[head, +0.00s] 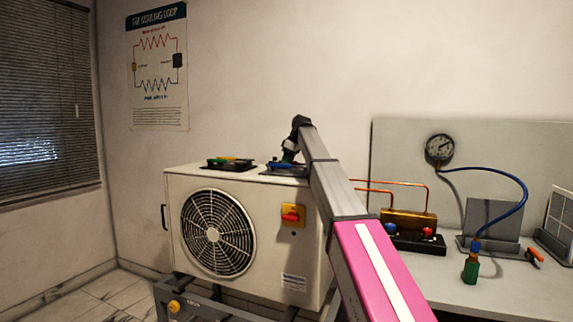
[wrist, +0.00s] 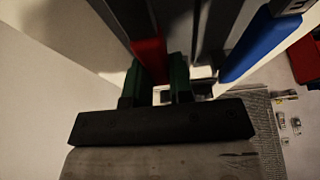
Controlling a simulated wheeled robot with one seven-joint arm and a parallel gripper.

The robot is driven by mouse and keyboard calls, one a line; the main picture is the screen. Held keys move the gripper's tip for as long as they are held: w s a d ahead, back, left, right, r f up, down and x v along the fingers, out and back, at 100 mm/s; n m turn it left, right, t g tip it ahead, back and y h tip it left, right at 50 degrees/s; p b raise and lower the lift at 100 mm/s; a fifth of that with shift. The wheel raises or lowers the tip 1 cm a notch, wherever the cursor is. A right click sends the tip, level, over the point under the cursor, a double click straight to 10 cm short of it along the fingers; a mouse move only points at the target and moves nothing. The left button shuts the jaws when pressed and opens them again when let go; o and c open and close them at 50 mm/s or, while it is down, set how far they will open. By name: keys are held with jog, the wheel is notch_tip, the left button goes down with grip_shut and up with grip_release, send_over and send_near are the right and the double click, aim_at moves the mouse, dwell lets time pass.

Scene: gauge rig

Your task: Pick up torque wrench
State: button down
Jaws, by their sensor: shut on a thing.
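My gripper (wrist: 156,86) shows its dark green fingers in the wrist view, one on each side of a tool with a red part (wrist: 150,60) and a dark body. The fingers are shut on this tool, which may be the torque wrench; its ends are not clear. In the head view my gripper (head: 290,152) is small and dark, at the far end of my arm, above the top of the cream fan unit (head: 180,215). The held tool cannot be made out there. A blue-handled thing (wrist: 262,45) lies to the right of the fingers in the wrist view.
A dark tray with green and yellow items (head: 230,163) lies on the unit, left of my gripper. A blue item (head: 284,169) lies beneath it.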

jog(key=shift+r, duration=0.55)
jog(key=r, duration=0.4)
jog(key=shift+a+r, duration=0.1)
jog(key=shift+a, duration=0.3)
jog(key=a+r, duration=0.6)
jog(key=a, duration=0.4)
jog(key=shift+s+a, duration=0.4)
jog(key=shift+s, duration=0.05)
jog(key=shift+r, duration=0.1)
